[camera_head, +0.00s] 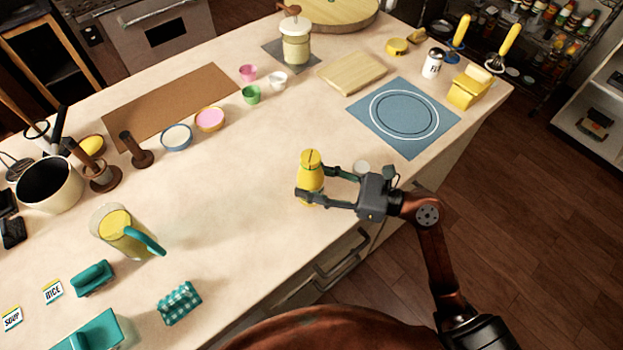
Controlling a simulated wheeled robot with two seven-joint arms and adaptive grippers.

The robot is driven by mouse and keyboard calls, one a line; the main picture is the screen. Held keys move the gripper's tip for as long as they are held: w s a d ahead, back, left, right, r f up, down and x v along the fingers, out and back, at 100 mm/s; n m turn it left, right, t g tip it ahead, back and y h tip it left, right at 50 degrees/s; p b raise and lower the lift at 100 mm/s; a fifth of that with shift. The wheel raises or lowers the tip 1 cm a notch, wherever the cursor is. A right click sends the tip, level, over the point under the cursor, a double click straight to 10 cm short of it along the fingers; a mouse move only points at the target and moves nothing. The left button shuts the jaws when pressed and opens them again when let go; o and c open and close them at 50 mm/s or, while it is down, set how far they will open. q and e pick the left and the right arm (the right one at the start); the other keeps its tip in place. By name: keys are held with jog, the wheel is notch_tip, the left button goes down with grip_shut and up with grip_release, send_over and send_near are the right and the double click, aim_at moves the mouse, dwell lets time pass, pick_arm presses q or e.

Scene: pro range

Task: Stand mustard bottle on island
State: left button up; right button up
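The yellow mustard bottle (311,174) stands roughly upright over the front middle of the pale island top (235,190). My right gripper (312,184) reaches it from the right, with one finger across its front and the other going behind it. The fingers look closed on the bottle's body. The front finger hides part of its lower half. I cannot tell whether its base touches the island or is a little above it. My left gripper is not in view.
A blue mat (408,141) with ring marks lies at the right, a cutting board (352,72) behind. A yellow-filled pitcher (118,232) and a teal checked item (179,303) are at left front. The island middle is clear.

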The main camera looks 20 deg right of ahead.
jog(key=o, duration=0.4)
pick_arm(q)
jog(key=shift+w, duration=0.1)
pick_arm(e)
jog(key=shift+o, duration=0.2)
jog(key=shift+r, duration=0.1)
jog(key=shift+s+d, duration=0.2)
jog(key=shift+d, duration=0.1)
jog(key=v, duration=1)
jog(key=shift+s+d+p, duration=0.15)
jog(key=shift+s+p, duration=0.05)
jog(key=shift+p, duration=0.1)
jog(key=shift+s+d, duration=0.2)
jog(key=shift+d, duration=0.1)
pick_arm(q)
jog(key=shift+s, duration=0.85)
